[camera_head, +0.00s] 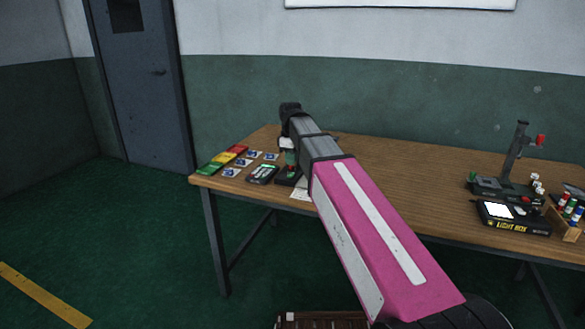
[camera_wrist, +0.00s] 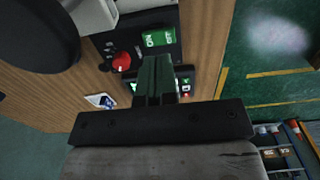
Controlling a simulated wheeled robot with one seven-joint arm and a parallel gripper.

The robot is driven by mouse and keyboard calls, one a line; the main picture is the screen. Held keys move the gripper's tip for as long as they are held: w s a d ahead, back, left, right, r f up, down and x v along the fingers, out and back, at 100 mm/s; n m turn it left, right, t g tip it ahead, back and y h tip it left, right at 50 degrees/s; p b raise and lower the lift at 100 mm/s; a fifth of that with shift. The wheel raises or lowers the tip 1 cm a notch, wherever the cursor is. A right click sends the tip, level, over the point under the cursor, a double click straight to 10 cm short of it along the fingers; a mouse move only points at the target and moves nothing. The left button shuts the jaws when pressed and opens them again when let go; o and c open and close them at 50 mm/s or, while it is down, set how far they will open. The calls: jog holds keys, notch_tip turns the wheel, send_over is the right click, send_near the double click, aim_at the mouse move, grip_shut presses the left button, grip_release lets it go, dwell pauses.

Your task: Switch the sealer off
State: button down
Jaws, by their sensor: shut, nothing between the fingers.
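My gripper (camera_wrist: 157,62) is shut and empty, its dark fingers together over the table. In the wrist view a black device with a red knob (camera_wrist: 121,62) and a green ON and OFF panel (camera_wrist: 160,40) lies just beyond the fingertips. A second black device (camera_wrist: 186,88) with small lit parts is partly hidden behind the fingers. I cannot tell for sure which is the sealer, nor whether the fingertips touch either. In the head view two dark devices (camera_head: 262,174) (camera_head: 287,181) stand at the table's left front, below my wrist, the right one partly hidden by my arm.
The wooden table (camera_head: 400,185) holds red, yellow and green pieces (camera_head: 222,160) and several blue-marked cards (camera_head: 231,172) at left. At right stand a light box (camera_head: 520,223), a dark stand with a red knob (camera_head: 515,155) and a bottle rack (camera_head: 567,220). The table's middle is clear.

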aim_at(290, 176)
notch_tip(290, 176, up, 10)
dwell(0.5)
dwell(0.3)
jog(key=shift+s+a+f, duration=0.1)
jog(key=shift+s, duration=0.35)
jog(key=shift+f, duration=0.15)
notch_tip(290, 176, down, 14)
jog(key=shift+r, duration=0.15)
dwell(0.5)
